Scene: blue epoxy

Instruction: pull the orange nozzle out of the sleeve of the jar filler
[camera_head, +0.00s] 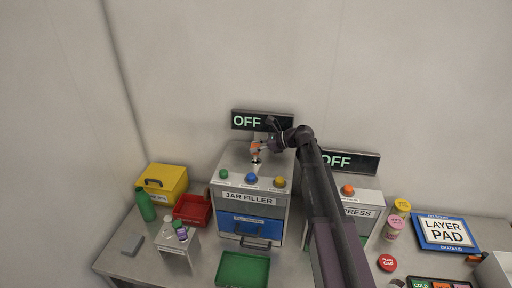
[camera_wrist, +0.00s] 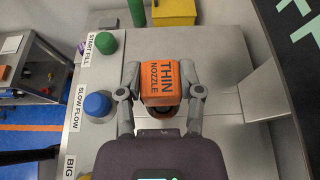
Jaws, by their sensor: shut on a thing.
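The orange nozzle (camera_wrist: 162,80), lettered "THIN NOZZLE", is between the two fingers of my gripper (camera_wrist: 160,100) in the wrist view. The fingers press on its left and right sides. In the head view my gripper (camera_head: 258,147) is over the top of the jar filler (camera_head: 249,197), with a little of the orange nozzle (camera_head: 256,149) showing. A pale conical piece shows just below it. The sleeve cannot be made out clearly, so I cannot tell how far the nozzle sits in it. The sign behind the jar filler reads OFF (camera_head: 247,121).
Green (camera_head: 224,174), blue (camera_head: 251,178) and yellow (camera_head: 280,182) buttons line the filler's front top edge. The press (camera_head: 358,211) stands to the right. A red bin (camera_head: 192,210), yellow box (camera_head: 163,183) and green bottle (camera_head: 145,204) stand left. A green tray (camera_head: 243,270) lies in front.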

